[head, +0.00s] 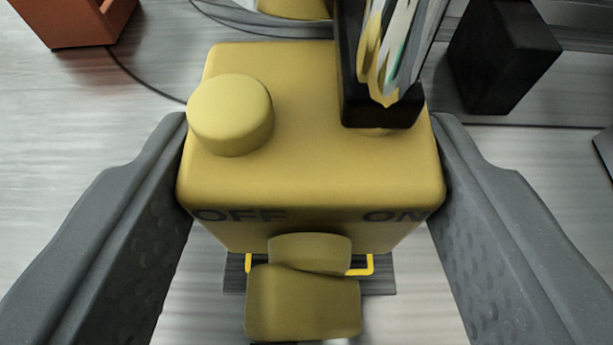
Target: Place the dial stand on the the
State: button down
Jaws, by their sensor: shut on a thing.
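The dial stand appears to be the yellow box (310,165) in the middle of the head view, with "OFF" and "ON" lettered along its near edge. A round yellow knob (230,115) stands on its top left. A yellow knob or lever (305,290) sticks out from its near face. My gripper (312,180) is shut on the box, with one grey finger against its left side and one against its right. The underside of the box is hidden. The place named by the task cannot be made out.
A black holder (382,108) with upright papers overlaps the top right of the box. A black block (502,55) stands at the upper right and an orange box (72,22) at the upper left. A yellow bracket (370,265) on a dark strip shows below. A cable crosses the grey floor.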

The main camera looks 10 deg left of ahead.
jog(key=shift+w+a+f+b, duration=0.1)
jog(key=shift+f+b, duration=0.75)
jog(key=shift+f, duration=0.9)
jog(key=shift+r, duration=0.1)
jog(key=c, duration=0.6)
grip_release()
jog(key=p+v, duration=0.2)
jog(key=v, duration=1)
